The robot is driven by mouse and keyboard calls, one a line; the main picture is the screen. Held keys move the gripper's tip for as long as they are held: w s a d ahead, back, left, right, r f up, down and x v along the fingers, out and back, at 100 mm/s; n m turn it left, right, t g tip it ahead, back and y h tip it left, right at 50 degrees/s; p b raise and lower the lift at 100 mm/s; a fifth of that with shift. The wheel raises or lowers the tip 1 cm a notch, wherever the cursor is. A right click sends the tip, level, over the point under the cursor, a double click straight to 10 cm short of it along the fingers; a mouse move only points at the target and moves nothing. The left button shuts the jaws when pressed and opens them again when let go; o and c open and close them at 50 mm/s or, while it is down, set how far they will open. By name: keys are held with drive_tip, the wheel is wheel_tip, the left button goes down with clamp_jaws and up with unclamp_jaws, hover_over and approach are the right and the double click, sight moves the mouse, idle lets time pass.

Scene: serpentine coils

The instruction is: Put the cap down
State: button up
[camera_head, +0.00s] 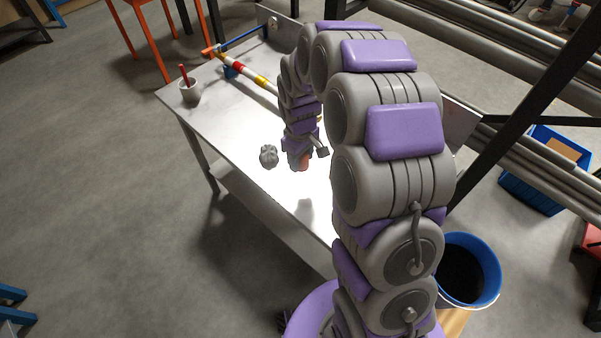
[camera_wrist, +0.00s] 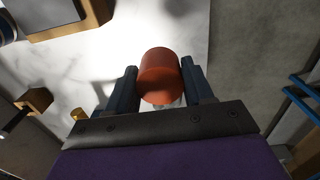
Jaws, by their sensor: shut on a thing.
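The cap is an orange-red cylinder (camera_wrist: 160,68) between the two dark fingers of my gripper (camera_wrist: 159,78) in the wrist view. The fingers are shut on its sides. In the head view a small part of the cap (camera_head: 304,161) shows at the end of my arm, over the pale worktable (camera_head: 222,118). My arm hides most of it there. I cannot tell exactly how high the cap is above the table.
A grey crumpled lump (camera_head: 268,156) lies left of my gripper. A cup with a red stick (camera_head: 189,91) stands at the table's left edge. A banded pipe (camera_head: 245,74) lies toward the back. A blue bucket (camera_head: 469,270) is at right. The table's front left is clear.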

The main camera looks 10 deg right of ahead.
drive_tip(key=shift+s+a+f+n, duration=0.1)
drive_tip(key=shift+s+f+n, duration=0.3)
drive_tip(key=shift+n, duration=0.4)
drive_tip(key=s+a+f+n, duration=0.1)
drive_tip(key=s+n, duration=0.1)
drive_tip(key=n, duration=0.2)
drive_tip(key=s+a+f+n+p, duration=0.1)
drive_tip(key=s+f+n, duration=0.1)
drive_tip(key=n, duration=0.2)
drive_tip(key=s+a+f+n+p, duration=0.1)
drive_tip(key=s+n, duration=0.2)
drive_tip(key=n, duration=0.1)
drive_tip(key=shift+f, duration=0.2)
drive_tip(key=n, duration=0.1)
drive_tip(key=s+n, duration=0.1)
drive_tip(key=n, duration=0.1)
drive_tip(key=s+a+f+n, duration=0.1)
drive_tip(key=shift+s+p, duration=0.25)
drive_tip(key=shift+p, duration=0.05)
drive_tip(key=b, duration=0.1)
hover_over(302, 174)
drive_tip(key=shift+f+n, duration=0.3)
drive_tip(key=shift+f, duration=0.55)
wheel_tip(302, 174, down, 4)
drive_tip(key=shift+w+r+b, duration=0.1)
drive_tip(key=shift+r+b, duration=0.1)
drive_tip(key=shift+b, duration=0.1)
drive_tip(key=o, duration=1)
